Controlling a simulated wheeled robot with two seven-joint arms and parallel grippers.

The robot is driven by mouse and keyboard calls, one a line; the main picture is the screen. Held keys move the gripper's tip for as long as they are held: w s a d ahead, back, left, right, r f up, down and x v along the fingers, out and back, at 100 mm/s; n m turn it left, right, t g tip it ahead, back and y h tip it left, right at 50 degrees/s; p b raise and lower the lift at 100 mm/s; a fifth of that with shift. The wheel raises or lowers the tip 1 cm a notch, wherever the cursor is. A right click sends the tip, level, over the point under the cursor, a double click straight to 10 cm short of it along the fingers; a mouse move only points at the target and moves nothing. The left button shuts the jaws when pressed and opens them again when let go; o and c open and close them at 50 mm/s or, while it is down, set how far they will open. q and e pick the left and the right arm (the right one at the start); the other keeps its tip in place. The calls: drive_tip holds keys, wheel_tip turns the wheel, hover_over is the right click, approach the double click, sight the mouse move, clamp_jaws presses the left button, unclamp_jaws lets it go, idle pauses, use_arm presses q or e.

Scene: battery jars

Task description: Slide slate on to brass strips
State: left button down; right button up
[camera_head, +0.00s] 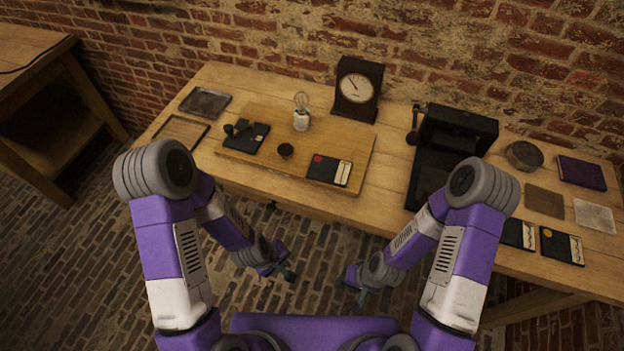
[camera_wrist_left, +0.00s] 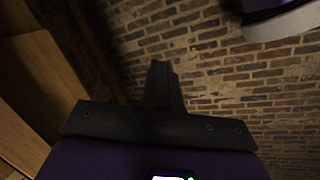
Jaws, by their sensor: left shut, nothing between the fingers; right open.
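A dark slate with a red spot and a cream panel (camera_head: 317,167) lies at the front right of a raised wooden board (camera_head: 350,142). A black block (camera_head: 248,137) with a dark handle and small brass-coloured bits sits on the board's left; I cannot tell clearly whether those bits are the brass strips. My left gripper (camera_head: 286,273) is shut and empty, low in front of the table, and its closed fingers (camera_wrist_left: 163,85) show in the left wrist view. My right gripper (camera_head: 361,297) is open and empty, also in front of the table and apart from everything.
A dial clock (camera_head: 357,88) is behind. A black press-like box (camera_head: 456,130) stands right of it. Two similar dark cards (camera_head: 561,246) lie at the right edge. Trays (camera_head: 205,102) lie far left.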

sight(325, 182)
use_arm(q)
drive_tip(key=w+d+r+n+t+b, duration=0.1)
drive_tip(key=w+d+r+n+t, duration=0.2)
drive_tip(key=r+n, duration=0.85)
drive_tip(key=w+d+r+n+t, duration=0.3)
drive_tip(key=w+d+r+n, duration=0.1)
drive_tip(key=r+n, duration=0.75)
drive_tip(key=shift+n, duration=0.3)
drive_tip(key=b+x, duration=0.1)
drive_tip(key=x, duration=0.2)
drive_tip(key=b+x, duration=0.2)
drive_tip(key=x, duration=0.2)
drive_tip(key=b+x, duration=0.1)
drive_tip(key=x, duration=0.2)
drive_tip(key=shift+f, duration=0.55)
drive_tip(key=shift+w+d+r, duration=0.15)
drive_tip(key=shift+w+d, duration=0.1)
drive_tip(key=shift+w, duration=0.3)
drive_tip(key=shift+w+d+r, duration=0.15)
drive_tip(key=shift+w+d, duration=0.1)
drive_tip(key=shift+w, duration=0.3)
drive_tip(key=shift+w+d, duration=0.25)
drive_tip(key=shift+w, duration=0.4)
